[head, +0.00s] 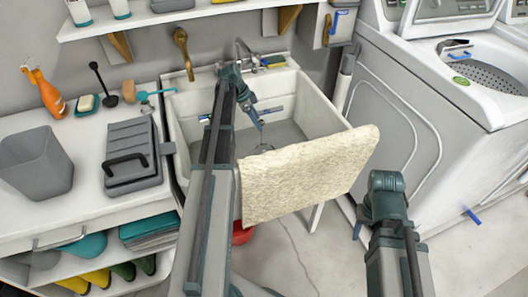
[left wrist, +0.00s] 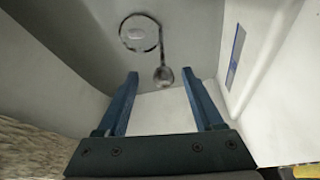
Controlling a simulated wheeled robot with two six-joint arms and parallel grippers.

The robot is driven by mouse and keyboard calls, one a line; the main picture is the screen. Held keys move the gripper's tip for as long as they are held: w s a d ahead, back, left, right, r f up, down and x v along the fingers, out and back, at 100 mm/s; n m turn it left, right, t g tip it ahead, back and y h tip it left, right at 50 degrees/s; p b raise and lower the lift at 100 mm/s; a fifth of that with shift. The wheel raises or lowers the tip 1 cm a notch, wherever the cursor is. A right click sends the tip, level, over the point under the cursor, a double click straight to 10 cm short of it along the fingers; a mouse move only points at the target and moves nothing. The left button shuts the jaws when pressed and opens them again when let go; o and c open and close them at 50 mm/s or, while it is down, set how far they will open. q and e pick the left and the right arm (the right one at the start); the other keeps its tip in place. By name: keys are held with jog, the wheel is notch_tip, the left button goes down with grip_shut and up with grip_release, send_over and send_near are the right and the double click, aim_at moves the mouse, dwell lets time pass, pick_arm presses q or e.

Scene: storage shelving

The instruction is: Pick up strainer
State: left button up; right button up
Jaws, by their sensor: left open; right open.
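The strainer (left wrist: 162,52) lies on the floor of the white sink (head: 318,108). In the left wrist view it shows as a thin dark ring with a slim handle ending in a rounded grey piece. It is faint in the head view (head: 263,148). My left gripper (head: 261,126) is inside the sink, open and empty. In the left wrist view its two fingers (left wrist: 164,80) point toward the strainer, with the rounded end between and just beyond the tips. My right gripper (head: 357,230) is outside the sink at the right, open and mostly hidden by its arm.
A beige towel (head: 308,175) hangs over the sink's front rim. A counter (head: 87,190) with a grey bin (head: 36,163) and a grey box (head: 131,155) is at the left. A washing machine (head: 420,120) stands right. A tap (head: 246,50) rises behind the sink.

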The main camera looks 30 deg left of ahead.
pick_arm(q)
jog(key=b+x, duration=0.4)
jog(key=shift+w+a+f, duration=0.15)
jog(key=shift+f, duration=0.1)
jog(key=shift+w+f+b, duration=0.15)
jog(key=shift+f+b, duration=0.2)
jog(key=shift+b, duration=0.05)
jog(key=shift+r, duration=0.1)
grip_shut()
